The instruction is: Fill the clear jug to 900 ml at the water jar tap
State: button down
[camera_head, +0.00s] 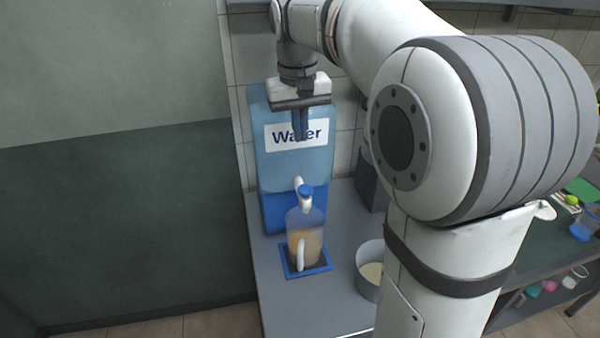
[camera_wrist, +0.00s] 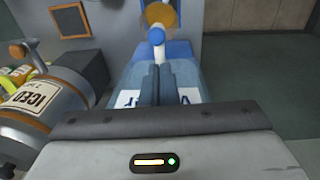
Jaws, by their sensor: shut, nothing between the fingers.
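The blue water jar (camera_head: 292,165) with its "Water" label stands against the tiled wall in the head view. Its tap (camera_head: 304,191), white with a blue top, sticks out at the front, directly over the jug. The clear jug (camera_head: 305,245) stands upright on a blue-edged square mat (camera_head: 290,272) and holds a yellowish-brown liquid; its level marks are too small to read. My gripper (camera_head: 301,138) is shut and empty, pointing down in front of the jar's label, above the tap and apart from the jug. In the wrist view the shut fingers (camera_wrist: 159,84) cover part of the jar.
A round pot (camera_head: 369,283) with pale contents stands right of the jug. A metal drum labelled "ICED" (camera_wrist: 45,105) stands left in the wrist view. A dark green counter with small items (camera_head: 560,225) is at the far right. The grey counter's front is clear.

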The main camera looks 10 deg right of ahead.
aim_at(303, 190)
jog(key=shift+f, duration=0.1)
jog(key=f, duration=0.9)
jog(key=f+p, duration=0.1)
jog(key=f, duration=0.3)
jog(key=shift+w+d+f, duration=0.3)
jog(key=shift+d+f, duration=0.1)
jog(key=shift+f, duration=0.1)
